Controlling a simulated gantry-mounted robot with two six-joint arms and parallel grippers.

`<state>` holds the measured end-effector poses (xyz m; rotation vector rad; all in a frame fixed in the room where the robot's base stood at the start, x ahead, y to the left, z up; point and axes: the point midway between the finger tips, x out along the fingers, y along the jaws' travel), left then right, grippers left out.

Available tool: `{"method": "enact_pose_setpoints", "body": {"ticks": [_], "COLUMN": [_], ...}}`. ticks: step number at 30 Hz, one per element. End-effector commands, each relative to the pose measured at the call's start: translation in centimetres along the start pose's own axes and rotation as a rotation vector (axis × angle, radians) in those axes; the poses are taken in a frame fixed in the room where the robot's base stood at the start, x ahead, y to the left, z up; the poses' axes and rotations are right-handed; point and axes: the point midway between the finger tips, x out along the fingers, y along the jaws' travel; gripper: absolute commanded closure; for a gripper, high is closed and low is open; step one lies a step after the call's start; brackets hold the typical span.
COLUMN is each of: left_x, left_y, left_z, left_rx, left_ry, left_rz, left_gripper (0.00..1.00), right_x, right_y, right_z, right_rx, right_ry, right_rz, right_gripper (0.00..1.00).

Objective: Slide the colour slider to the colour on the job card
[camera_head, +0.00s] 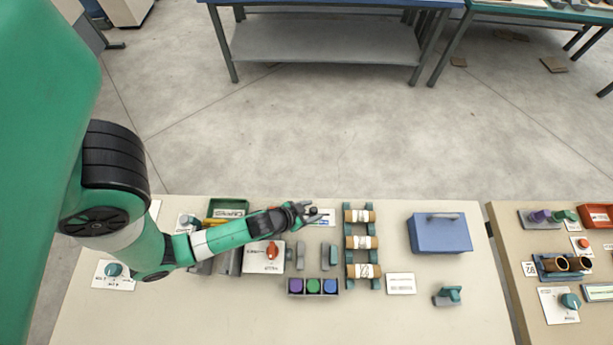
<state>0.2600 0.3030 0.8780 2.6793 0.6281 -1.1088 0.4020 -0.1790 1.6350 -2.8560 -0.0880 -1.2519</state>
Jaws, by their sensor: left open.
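My left gripper (312,213) reaches across the bench from the left. It is open, with its fingertips at a small dark knob on a pale plate (326,220) that has a blue part; this looks like the colour slider. The fingers partly hide it, so I cannot tell its setting or whether they touch the knob. A white card (401,283) with small print lies right of centre and may be the job card; its print is too small to read. My right gripper is not in view.
A tray (289,291) holds purple, green and blue pieces below the gripper. A rack (348,229) of rolls stands to its right, then a blue box (440,235) and a teal device (448,296). A red switch (272,251) sits beside my arm.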

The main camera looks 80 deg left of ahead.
Motion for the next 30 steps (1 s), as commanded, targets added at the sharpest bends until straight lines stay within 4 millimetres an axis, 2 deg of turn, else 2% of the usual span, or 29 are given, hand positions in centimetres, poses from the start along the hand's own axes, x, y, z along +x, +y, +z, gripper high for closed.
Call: {"method": "enact_pose_setpoints", "body": {"ticks": [6, 12, 17, 30], "left_x": [-5.4, -9.1, -10.1, -10.1], "left_y": [0.1, 0.1, 0.0, 0.0], "left_z": [-0.1, 0.0, -0.1, -0.1], "left_rx": [0.005, 0.006, 0.0, -0.001], "left_ry": [-0.002, -0.002, 0.0, 0.001], "left_rz": [0.003, 0.005, 0.001, -0.001], "left_gripper": [0.42, 0.42, 0.42, 0.42], "right_x": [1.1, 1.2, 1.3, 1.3], "right_y": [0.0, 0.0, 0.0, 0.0], "right_z": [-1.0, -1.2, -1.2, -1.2], "right_rx": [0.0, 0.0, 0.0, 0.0], "right_ry": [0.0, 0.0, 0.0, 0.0], "right_rz": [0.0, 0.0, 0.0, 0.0], "right_gripper": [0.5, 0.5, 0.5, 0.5]}}
